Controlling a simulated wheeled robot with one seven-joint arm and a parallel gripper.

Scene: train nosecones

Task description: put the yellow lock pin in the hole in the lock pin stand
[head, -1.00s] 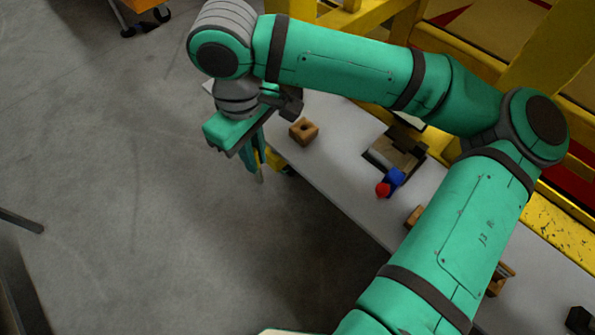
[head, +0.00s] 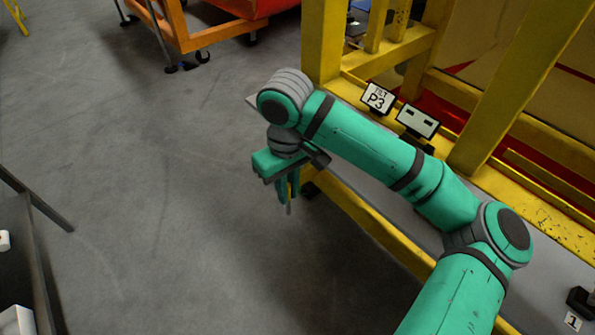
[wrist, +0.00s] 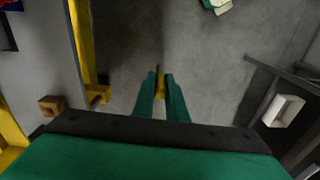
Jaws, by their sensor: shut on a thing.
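My gripper (head: 287,203) hangs over the grey floor, just off the near edge of the bench. In the wrist view its two green fingers (wrist: 160,88) are closed on the yellow lock pin (wrist: 160,83), of which only a narrow strip shows between them. In the head view the pin cannot be made out clearly. A brown block with a square hole, which looks like the lock pin stand (wrist: 52,105), is at the left of the wrist view, apart from the gripper. In the head view now, the stand is not visible.
The grey bench (head: 352,190) with its yellow rail (head: 375,222) lies right of my gripper, partly behind my arm. An orange cart (head: 205,30) is at the far back.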

